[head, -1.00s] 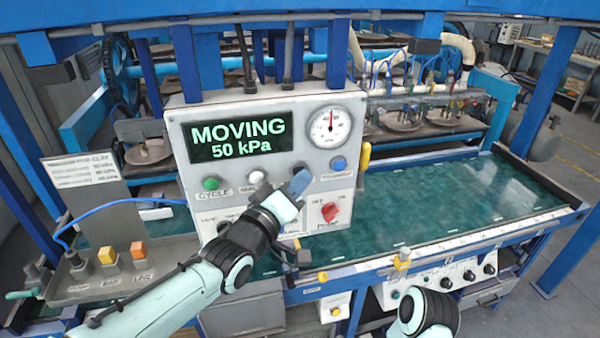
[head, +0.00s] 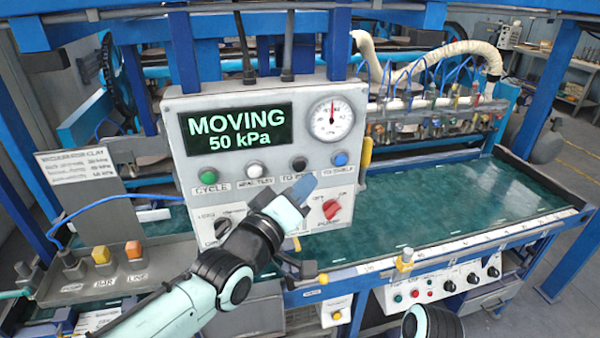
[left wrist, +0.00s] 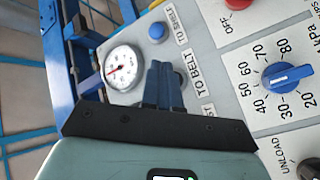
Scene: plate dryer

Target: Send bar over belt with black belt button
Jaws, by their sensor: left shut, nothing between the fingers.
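The black belt button (head: 299,164) sits on the grey control panel (head: 375,115), between a white and a blue button. My left gripper (head: 303,187) is shut and empty, with its fingertips just below the black button in the head view. The bar (head: 440,102), with hoses and several suction fittings, is at the far edge of the green belt (head: 450,205). The display (head: 238,132) reads MOVING, 50 kPa. My right gripper is out of view.
A red pump knob (head: 331,209) and a blue dial (left wrist: 286,76) lie close to the fingers. A gauge (head: 332,119) is above the buttons. A smaller box with yellow and orange buttons (head: 134,250) stands at left. The belt surface is clear.

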